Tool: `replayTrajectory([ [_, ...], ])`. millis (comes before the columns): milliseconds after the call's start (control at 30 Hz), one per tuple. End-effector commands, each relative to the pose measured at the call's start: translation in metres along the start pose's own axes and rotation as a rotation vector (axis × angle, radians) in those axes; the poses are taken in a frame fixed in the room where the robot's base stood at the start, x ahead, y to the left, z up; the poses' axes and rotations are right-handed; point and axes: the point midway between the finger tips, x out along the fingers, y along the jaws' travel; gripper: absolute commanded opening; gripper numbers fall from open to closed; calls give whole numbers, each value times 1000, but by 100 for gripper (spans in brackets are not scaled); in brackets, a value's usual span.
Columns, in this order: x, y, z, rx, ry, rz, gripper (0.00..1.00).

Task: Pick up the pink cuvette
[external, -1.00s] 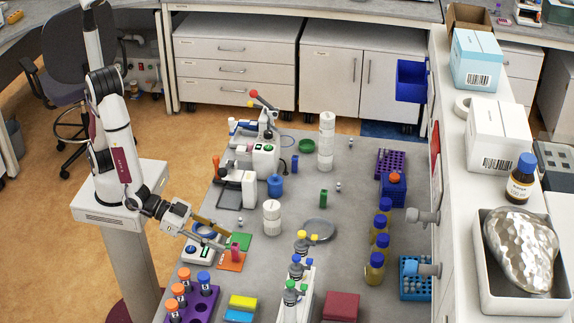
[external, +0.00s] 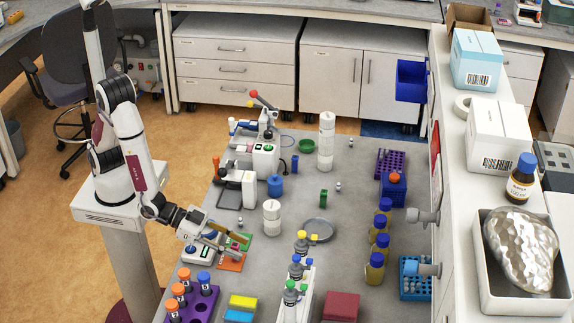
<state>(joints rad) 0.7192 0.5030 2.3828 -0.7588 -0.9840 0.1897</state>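The pink cuvette (external: 235,252) stands upright at the orange pad (external: 230,264), beside the green pad (external: 243,238). My gripper (external: 240,244) reaches in low from the left, its two fingers apart. The fingertips are at the cuvette and hide much of it. One finger passes on the far side and the other on the near side. I cannot tell whether either finger touches it.
A purple rack (external: 203,305) with orange- and blue-capped tubes stands in front of the pads. A white bottle (external: 272,218) and a grey dish (external: 318,229) are to the right. Yellow and blue blocks (external: 241,303) lie at the front. A small device (external: 194,252) sits under the gripper.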

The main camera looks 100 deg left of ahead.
Motion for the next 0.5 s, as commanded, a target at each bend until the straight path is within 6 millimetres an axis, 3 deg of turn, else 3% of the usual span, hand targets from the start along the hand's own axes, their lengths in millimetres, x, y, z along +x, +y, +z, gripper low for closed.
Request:
replayTrajectory([
  [400, 0, 0, 0, 0, 0, 0, 36],
  [500, 0, 0, 0, 0, 0, 0, 10],
])
